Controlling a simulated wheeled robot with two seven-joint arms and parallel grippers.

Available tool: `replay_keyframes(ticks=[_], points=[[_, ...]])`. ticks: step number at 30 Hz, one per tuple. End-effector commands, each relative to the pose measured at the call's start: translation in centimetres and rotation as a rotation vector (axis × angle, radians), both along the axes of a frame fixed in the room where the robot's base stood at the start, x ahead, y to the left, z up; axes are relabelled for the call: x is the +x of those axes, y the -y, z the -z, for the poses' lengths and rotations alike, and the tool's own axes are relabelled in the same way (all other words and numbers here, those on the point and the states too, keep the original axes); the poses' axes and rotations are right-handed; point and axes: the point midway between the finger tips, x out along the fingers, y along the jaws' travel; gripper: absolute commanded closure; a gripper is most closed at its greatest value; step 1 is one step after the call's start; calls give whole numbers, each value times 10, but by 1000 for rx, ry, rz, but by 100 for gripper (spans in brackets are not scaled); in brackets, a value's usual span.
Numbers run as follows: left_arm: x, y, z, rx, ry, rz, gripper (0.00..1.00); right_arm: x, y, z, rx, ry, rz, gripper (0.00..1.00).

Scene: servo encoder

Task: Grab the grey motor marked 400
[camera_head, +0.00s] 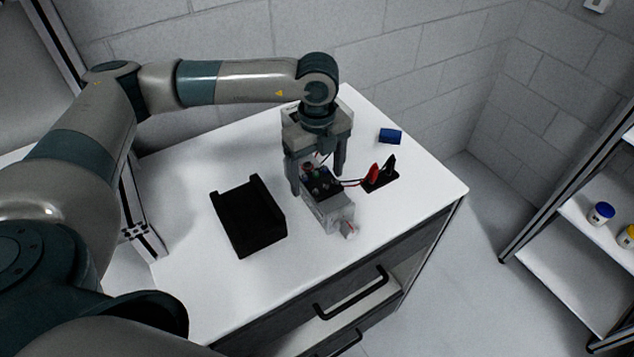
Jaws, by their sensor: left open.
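The grey motor (329,213) stands on the white table top, with dark parts on top and a pale shaft end toward the front right. A marking of 400 cannot be read at this size. My left gripper (318,179) points down over the back of the motor. Its fingers are apart, one on the left of the motor's dark top and one behind it on the right. Whether they touch the motor cannot be told. My right gripper is not in view.
A black cradle (248,217) sits left of the motor. Red and black connectors (379,177) stand on a dark base to the right, with wires running to the motor. A blue block (390,136) lies near the back edge. A shelf (567,262) with jars stands far right.

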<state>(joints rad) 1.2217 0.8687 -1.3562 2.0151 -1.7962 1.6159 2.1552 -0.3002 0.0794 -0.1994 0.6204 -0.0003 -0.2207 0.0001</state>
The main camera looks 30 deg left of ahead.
Motion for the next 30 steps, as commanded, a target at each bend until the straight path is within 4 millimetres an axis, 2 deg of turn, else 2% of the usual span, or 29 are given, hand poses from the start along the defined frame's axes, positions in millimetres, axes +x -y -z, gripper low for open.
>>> replay_keyframes(ticks=[6, 20, 30], points=[[0, 0, 17, -1, -1, -1, 23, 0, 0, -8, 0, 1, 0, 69], [0, 0, 18, 0, 0, -1, 23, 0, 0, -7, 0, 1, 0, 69], [0, 0, 18, 0, 0, -1, 100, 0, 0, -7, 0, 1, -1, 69]])
